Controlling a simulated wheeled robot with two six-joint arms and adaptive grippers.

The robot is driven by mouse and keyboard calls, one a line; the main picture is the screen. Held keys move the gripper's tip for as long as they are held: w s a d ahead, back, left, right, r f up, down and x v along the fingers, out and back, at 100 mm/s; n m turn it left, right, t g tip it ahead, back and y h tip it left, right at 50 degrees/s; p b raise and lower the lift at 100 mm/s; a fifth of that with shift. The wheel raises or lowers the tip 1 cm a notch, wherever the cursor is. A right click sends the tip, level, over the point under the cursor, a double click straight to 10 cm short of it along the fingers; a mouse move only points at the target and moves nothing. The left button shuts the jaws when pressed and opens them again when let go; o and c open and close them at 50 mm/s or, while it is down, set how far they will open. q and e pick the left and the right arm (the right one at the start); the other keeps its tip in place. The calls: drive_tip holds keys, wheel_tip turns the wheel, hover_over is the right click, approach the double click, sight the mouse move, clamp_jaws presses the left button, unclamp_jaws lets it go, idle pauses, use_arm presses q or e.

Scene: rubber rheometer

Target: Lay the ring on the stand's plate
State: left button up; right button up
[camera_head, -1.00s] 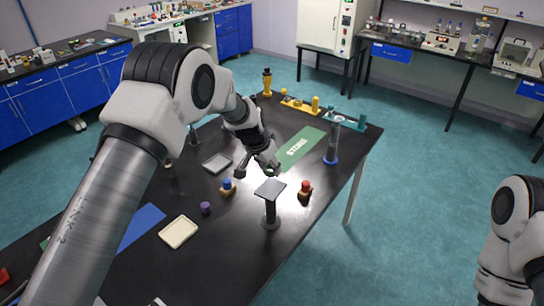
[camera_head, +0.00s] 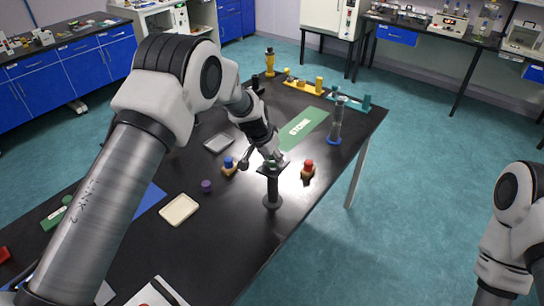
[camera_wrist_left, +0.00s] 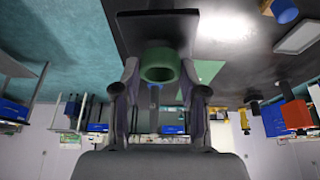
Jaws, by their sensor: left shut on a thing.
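The stand (camera_head: 272,190) is a dark post on a round base with a small square plate on top, standing on the black table. My left gripper (camera_head: 269,160) is at the plate, covering part of it. In the left wrist view my left gripper (camera_wrist_left: 158,84) is shut on a green ring (camera_wrist_left: 160,64), which sits between its two fingers. The dark plate (camera_wrist_left: 135,32) shows right beside the ring there. I cannot tell whether ring and plate touch. My right gripper is out of view; only part of its arm shows at the right.
A red-topped block (camera_head: 308,169) stands just right of the stand, a blue-topped block (camera_head: 229,165) to its left. A purple piece (camera_head: 206,186), a cream tray (camera_head: 179,210) and a grey tray (camera_head: 218,143) lie further left. A green mat (camera_head: 303,128) and a blue-based cylinder (camera_head: 335,125) are behind.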

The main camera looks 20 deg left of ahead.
use_arm(q)
drive_tip(key=shift+f, duration=0.25)
drive_tip(key=o, duration=0.8)
drive_tip(key=shift+s, duration=0.1)
